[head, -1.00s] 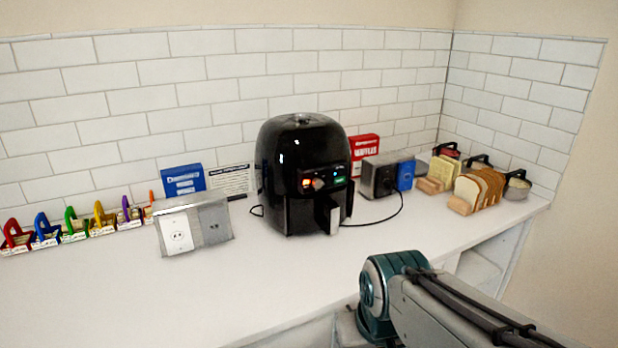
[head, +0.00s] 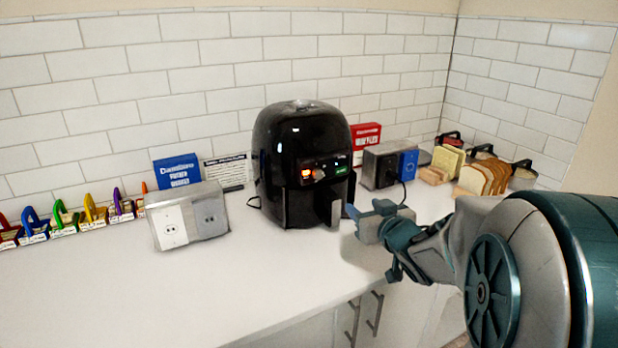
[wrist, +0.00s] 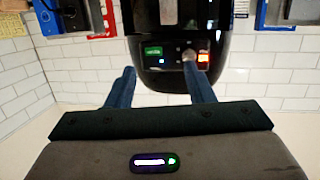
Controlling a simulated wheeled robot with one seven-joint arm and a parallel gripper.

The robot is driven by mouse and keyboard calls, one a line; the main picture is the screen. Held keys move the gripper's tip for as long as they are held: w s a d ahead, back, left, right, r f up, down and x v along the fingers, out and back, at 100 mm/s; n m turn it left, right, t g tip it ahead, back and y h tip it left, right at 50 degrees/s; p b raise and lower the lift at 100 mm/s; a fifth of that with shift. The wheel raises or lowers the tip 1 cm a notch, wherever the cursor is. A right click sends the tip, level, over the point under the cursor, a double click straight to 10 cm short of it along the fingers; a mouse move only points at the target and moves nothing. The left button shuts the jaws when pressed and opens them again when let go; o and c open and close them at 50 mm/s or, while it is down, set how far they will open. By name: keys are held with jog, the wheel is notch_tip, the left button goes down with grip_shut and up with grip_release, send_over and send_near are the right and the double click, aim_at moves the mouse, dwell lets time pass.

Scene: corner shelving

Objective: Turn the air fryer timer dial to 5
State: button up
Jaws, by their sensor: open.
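The black air fryer (head: 300,135) stands on the counter against the tiled wall. Its front panel has a small grey dial (head: 318,175) between an orange light and a green display. The dial also shows in the wrist view (wrist: 188,56), where the panel appears upside down. My gripper (head: 366,211) is open and empty, in front and to the right of the air fryer's handle in the head view. In the wrist view, its two blue fingers (wrist: 158,72) are spread, and the right fingertip lines up with the dial. No contact is visible. The dial's marks are too small to read.
A grey outlet box (head: 188,215) stands left of the air fryer, with a blue box (head: 178,171) behind. A toaster (head: 378,170) and bread (head: 483,179) stand to the right. The counter (head: 265,270) is clear in front.

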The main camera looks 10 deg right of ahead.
aim_at(320, 176)
jog(key=w+a+y, duration=0.1)
jog(key=w+a, duration=0.1)
jog(key=w, duration=0.2)
jog(key=w+a+n+y+p, duration=0.1)
jog(key=w+a+y, duration=0.1)
jog(key=w, duration=0.2)
jog(key=w+a+r+t+y, duration=0.1)
jog(key=w+a, duration=0.2)
jog(key=w, duration=0.1)
jog(key=shift+w+n+y, duration=0.3)
jog(key=shift+w+n, duration=0.05)
jog(key=shift+n, duration=0.05)
jog(key=shift+d, duration=0.1)
jog(key=shift+c, duration=0.3)
jog(key=c, duration=0.9)
